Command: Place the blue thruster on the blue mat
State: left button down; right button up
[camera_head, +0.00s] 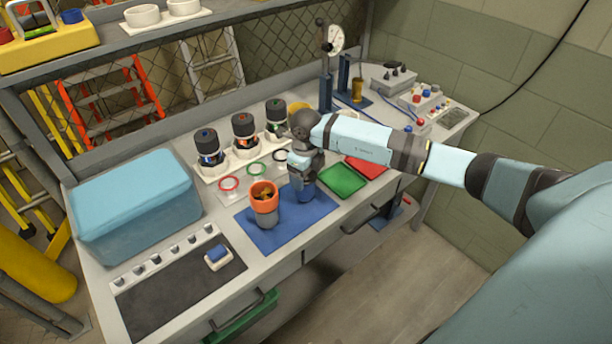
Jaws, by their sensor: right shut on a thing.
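My right gripper (301,178) is shut on the blue thruster (303,193), a dark blue cylinder, and points down over the blue mat (268,237). The gripper hides the thruster's upper part. The thruster looks upright, with its lower end at or just above the mat; I cannot tell if it touches. An orange thruster (265,208) with a brass-coloured inside stands upright on the same mat, to the left of the blue one. My left gripper is not in view.
Green (343,181) and red (367,166) mats lie right of the blue mat. Behind stand several dark canisters in a white rack (228,163). A blue box (135,205) and a dark tray (180,293) are at left. Control boxes (425,97) stand at the far right.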

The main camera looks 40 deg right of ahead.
jog(key=shift+f, duration=0.65)
jog(key=shift+f, duration=0.1)
jog(key=o, duration=1.4)
jog(key=shift+o, duration=0.2)
jog(key=shift+r, duration=0.25)
notch_tip(320, 180, up, 12)
jog(key=shift+f+b, duration=0.1)
jog(key=shift+b, duration=0.65)
